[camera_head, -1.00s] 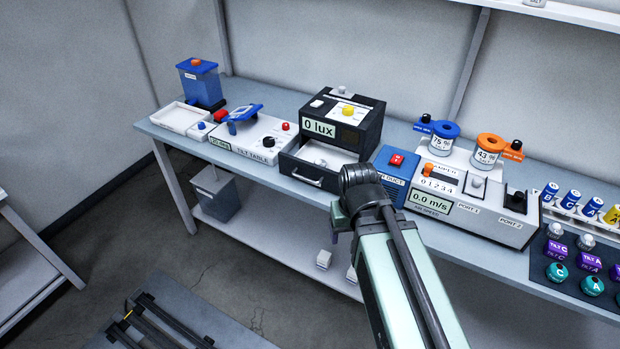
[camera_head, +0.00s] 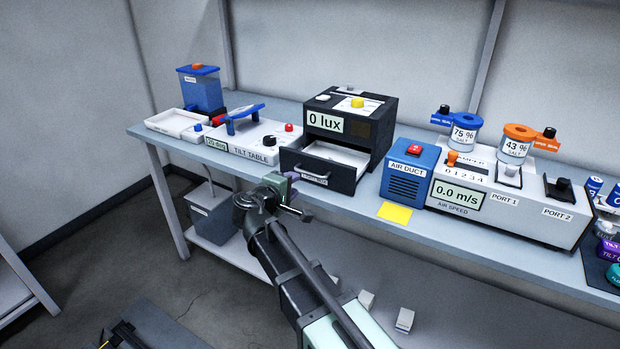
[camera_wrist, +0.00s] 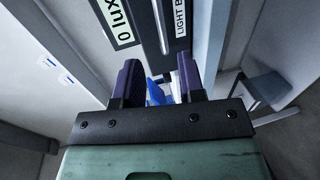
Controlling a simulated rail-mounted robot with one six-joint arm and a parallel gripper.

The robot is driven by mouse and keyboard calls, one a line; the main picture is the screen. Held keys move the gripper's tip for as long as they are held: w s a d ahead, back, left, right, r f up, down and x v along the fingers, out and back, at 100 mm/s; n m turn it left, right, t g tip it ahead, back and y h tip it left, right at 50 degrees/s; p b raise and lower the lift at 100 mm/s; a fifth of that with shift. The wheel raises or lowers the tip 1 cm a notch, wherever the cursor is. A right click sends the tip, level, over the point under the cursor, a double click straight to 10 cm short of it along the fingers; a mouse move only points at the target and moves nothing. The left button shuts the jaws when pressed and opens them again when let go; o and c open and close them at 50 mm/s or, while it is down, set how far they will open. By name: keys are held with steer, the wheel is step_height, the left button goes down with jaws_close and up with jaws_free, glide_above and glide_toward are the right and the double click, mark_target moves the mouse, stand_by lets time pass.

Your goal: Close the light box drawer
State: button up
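The light box (camera_head: 349,118) is a black box with a "0 lux" display, standing on the bench. Its drawer (camera_head: 319,172) is pulled out at the front, and part of the pale tray inside shows. The drawer front bears a handle and a label. My gripper (camera_head: 296,190) is in front of the drawer, near its left part. In the wrist view my gripper (camera_wrist: 160,84) has its two purple fingers apart with nothing held between them. The dark drawer front with its "LIGHT B…" label (camera_wrist: 181,18) lies beyond the fingers. I cannot tell whether they touch it.
The tilt table (camera_head: 250,142) stands left of the light box. The blue air duct (camera_head: 407,178) stands close on its right, with a yellow sheet (camera_head: 395,213) before it. The air speed unit (camera_head: 500,200) is farther right. Open floor lies before the bench.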

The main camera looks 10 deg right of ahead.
mark_target(309, 174)
steer(key=b+x, duration=0.2)
steer(key=x, duration=0.8)
steer(key=shift+d, duration=0.1)
jaws_close()
